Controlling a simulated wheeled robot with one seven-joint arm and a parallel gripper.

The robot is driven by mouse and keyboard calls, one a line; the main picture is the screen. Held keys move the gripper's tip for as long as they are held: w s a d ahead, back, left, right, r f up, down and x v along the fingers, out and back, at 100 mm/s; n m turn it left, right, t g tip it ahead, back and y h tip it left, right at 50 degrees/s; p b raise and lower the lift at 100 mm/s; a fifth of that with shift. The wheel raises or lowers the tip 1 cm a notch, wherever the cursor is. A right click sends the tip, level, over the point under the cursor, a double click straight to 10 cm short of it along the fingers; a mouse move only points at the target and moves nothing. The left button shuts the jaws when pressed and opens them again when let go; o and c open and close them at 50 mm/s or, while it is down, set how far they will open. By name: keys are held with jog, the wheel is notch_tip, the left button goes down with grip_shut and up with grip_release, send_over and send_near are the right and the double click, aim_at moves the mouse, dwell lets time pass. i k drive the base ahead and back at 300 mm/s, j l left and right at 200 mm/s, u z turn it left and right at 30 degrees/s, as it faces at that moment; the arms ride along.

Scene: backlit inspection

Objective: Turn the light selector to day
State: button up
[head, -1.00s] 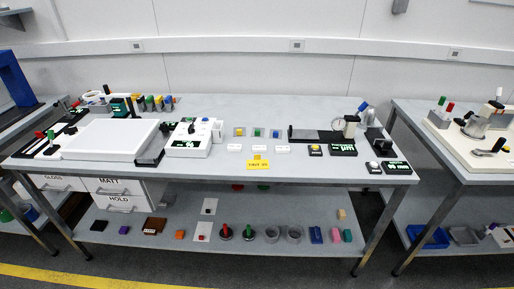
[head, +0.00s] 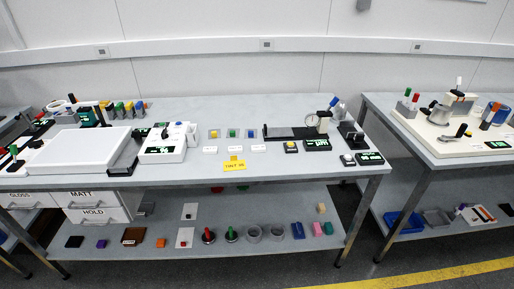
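A white control box (head: 180,152) stands left of centre on the middle table in the head view. It has a lit green display, a dark knob (head: 165,132) and a small blue part on top. It may carry the light selector, but its labels and the knob's setting are too small to read. A large white flat panel (head: 80,150) lies to its left. My gripper is not in view.
The middle table (head: 290,170) holds several small coloured blocks, a yellow label (head: 235,165) and a dial gauge (head: 312,119) on a black fixture. Drawers and a lower shelf are below. A second table (head: 430,150) stands at right, with a floor gap between.

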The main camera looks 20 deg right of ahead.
aim_at(36, 143)
jog(key=i+j+u, duration=0.1)
jog(key=i+j, duration=0.35)
jog(key=i+j+u, duration=0.15)
jog(key=i+j, duration=0.25)
jog(key=i+j+u, duration=0.1)
jog(key=i+j, duration=0.2)
jog(key=i, duration=0.2)
jog(key=i+j+u, duration=0.1)
jog(key=i+j, duration=0.2)
jog(key=i, duration=0.2)
jog(key=i+j+u, duration=0.15)
jog(key=i+j, duration=0.15)
jog(key=i, duration=0.2)
jog(key=i+j+u, duration=0.1)
jog(key=i, duration=0.4)
jog(key=j, duration=0.1)
